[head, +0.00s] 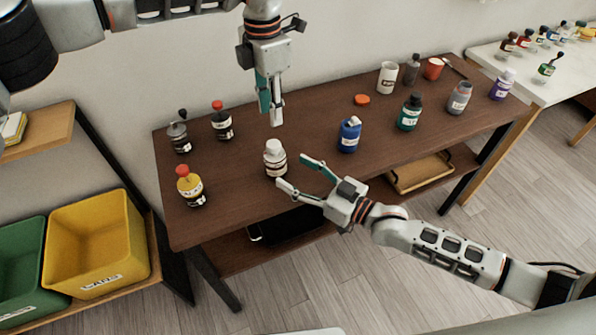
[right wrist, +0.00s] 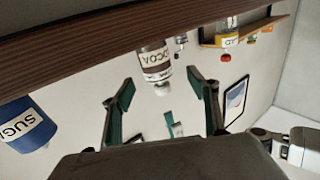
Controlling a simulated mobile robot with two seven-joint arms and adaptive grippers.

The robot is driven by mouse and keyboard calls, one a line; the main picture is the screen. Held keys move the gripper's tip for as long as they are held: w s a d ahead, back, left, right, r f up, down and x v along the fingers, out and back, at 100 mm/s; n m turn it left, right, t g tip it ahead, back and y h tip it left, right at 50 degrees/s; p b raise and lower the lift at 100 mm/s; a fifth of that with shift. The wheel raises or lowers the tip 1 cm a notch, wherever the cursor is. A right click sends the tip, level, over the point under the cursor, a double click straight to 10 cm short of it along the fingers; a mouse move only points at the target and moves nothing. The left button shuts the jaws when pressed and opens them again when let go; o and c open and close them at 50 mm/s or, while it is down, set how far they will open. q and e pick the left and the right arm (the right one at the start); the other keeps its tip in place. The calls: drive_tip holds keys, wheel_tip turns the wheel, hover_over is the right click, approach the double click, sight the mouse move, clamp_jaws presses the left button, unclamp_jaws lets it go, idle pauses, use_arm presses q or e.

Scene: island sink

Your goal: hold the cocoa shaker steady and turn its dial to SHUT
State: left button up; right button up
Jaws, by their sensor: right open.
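The cocoa shaker (head: 275,163) is a white-capped bottle with a brown and white label, upright near the front edge of the dark wooden table. In the right wrist view, which is upside down, its label (right wrist: 153,62) reads COCOA. My right gripper (head: 290,171) is open just right of the shaker. In the right wrist view its fingers (right wrist: 160,95) are spread, with the shaker ahead between them and apart from both. My left gripper (head: 270,112) points down above and behind the shaker, apart from it; its fingers are seen nearly edge-on. The dial's marking is too small to read.
A blue sugar shaker (head: 349,135) stands to the right, also in the right wrist view (right wrist: 28,125). A yellow red-capped bottle (head: 189,187) stands left. More bottles and cups line the right half of the table (head: 240,215). An orange lid (head: 362,100) lies behind.

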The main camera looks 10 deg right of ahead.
sight(274, 158)
drive_tip(key=shift+w+a+n, duration=0.25)
drive_tip(key=shift+w+n, duration=0.05)
drive_tip(key=shift+w, duration=0.4)
drive_tip(key=x, duration=0.6)
drive_tip(key=shift+w+a, duration=0.2)
drive_tip(key=shift+a, duration=0.05)
drive_tip(key=c, duration=1.3)
